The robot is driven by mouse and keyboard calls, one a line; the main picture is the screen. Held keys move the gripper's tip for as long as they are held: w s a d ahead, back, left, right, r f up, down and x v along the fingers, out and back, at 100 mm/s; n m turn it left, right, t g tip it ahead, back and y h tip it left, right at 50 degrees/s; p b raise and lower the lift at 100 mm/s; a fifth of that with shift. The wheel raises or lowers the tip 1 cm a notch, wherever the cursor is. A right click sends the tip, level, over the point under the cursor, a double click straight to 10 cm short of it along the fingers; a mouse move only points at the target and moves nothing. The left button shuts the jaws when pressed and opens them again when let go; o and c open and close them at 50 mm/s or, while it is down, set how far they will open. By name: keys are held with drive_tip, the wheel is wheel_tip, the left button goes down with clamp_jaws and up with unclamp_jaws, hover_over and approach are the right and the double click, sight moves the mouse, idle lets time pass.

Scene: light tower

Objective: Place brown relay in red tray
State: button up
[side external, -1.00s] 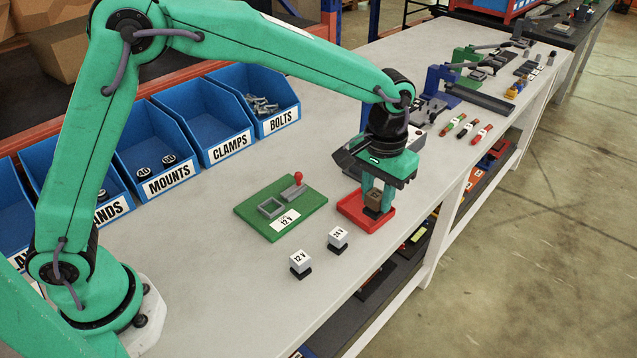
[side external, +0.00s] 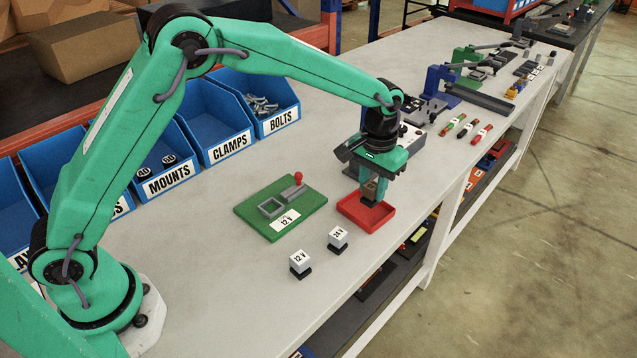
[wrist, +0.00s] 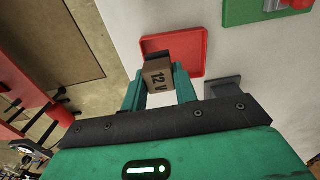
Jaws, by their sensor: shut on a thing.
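The brown relay (wrist: 158,76), labelled 12 V, is between the two green fingers of my gripper (wrist: 159,88), which is shut on it. In the side view the relay (side external: 369,190), with its dark base, is at the back-left part of the red tray (side external: 384,217), partly hidden by a finger of my gripper (side external: 375,188). The base looks at or just above the tray; I cannot tell whether it touches. In the wrist view the relay overlaps the near edge of the red tray (wrist: 192,46), whose visible floor is empty.
A green board (side external: 310,203) with a grey socket and red-knobbed lever lies left of the tray. Two white-topped relays, one 12 V (side external: 299,259) and one 24 V (side external: 338,235), stand in front. Blue bins line the back. The bench edge (side external: 400,262) is close to the tray.

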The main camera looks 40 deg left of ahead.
drive_tip(key=shift+w+a+f, duration=1)
drive_tip(key=shift+w+a, duration=0.1)
drive_tip(key=shift+w, duration=0.1)
drive_tip(key=shift+f, duration=2)
drive_tip(key=shift+f, duration=0.15)
drive_tip(key=o, duration=1)
drive_tip(key=shift+c, duration=0.2)
wheel_tip(320, 180, up, 12)
drive_tip(key=shift+r, duration=0.2)
drive_tip(key=shift+r, duration=0.1)
